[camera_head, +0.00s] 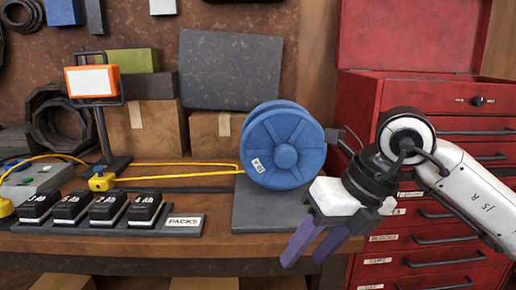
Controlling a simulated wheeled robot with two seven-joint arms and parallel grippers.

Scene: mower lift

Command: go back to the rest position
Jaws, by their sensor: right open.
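My right gripper (317,246) shows in the head view at the lower right, in front of the workbench's right end. Its two purple fingers point down and to the left. They stand apart with nothing between them. My right arm comes in from the right, in front of the red tool cabinet, and hides part of its drawers. My left gripper does not show.
A blue cable reel (284,146) stands on a grey plate (262,207) just left of my right gripper. A tray (95,229) of black battery packs, an orange work lamp (92,81) and yellow cable are farther left. The red cabinet (410,95) stands at the right.

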